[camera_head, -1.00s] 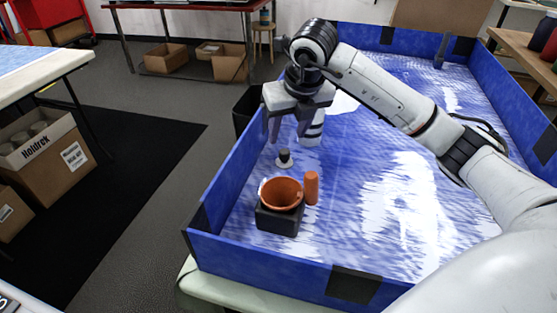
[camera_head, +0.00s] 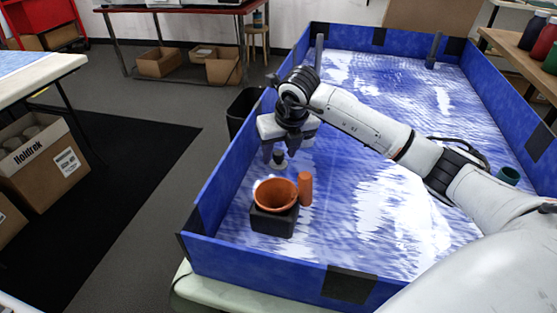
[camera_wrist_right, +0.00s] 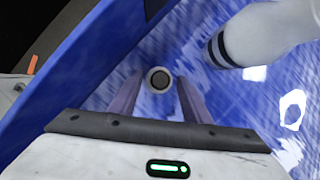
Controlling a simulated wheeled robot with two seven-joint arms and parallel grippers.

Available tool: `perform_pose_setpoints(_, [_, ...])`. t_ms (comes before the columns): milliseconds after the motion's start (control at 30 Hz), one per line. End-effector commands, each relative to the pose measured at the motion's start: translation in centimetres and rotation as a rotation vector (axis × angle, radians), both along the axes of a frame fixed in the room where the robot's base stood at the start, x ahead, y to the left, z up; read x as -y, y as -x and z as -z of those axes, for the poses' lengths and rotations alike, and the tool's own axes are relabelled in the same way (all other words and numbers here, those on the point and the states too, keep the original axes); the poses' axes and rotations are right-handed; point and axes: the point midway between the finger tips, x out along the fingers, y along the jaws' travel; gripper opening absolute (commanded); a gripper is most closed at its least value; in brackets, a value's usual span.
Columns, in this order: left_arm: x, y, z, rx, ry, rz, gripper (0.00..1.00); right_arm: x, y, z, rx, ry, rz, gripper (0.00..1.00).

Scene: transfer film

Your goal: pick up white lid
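The white lid (camera_head: 278,162), small and pale with a dark knob or centre, sits on the blue tray floor behind the orange cup. In the right wrist view the lid (camera_wrist_right: 159,80) shows as a pale ring with a dark middle. My right gripper (camera_head: 283,152) is above the lid, pointing down. In the wrist view its two fingers (camera_wrist_right: 157,92) are apart, one on each side of the lid, with gaps showing. Its hand covers part of the lid's surroundings in the head view. My left gripper is not in view.
An orange cup (camera_head: 275,193) sits on a black block (camera_head: 272,222), beside an orange cylinder (camera_head: 305,189). The blue tray wall (camera_head: 225,165) rises at left. A green cup (camera_head: 508,175) is at right.

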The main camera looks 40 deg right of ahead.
Motion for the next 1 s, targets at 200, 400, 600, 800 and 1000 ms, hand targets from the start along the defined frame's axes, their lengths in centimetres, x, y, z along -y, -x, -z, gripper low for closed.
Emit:
perform_pose_setpoints(200, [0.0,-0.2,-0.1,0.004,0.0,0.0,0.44,0.0,0.0,0.0,0.0,0.0,0.0,0.07])
perform_pose_setpoints(400, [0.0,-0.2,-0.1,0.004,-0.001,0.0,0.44,0.0,0.0,-0.1,0.0,0.0,0.0,0.0])
perform_pose_setpoints(600, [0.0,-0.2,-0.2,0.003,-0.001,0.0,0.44,0.0,-0.1,-1.3,0.003,-0.001,0.001,0.0])
perform_pose_setpoints(800, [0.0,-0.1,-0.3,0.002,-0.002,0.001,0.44,0.0,-0.1,-5.3,0.006,0.0,0.001,0.0])
perform_pose_setpoints(1000, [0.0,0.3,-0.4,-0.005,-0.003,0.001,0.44,0.0,-0.1,-8.8,0.003,0.0,0.001,0.0])
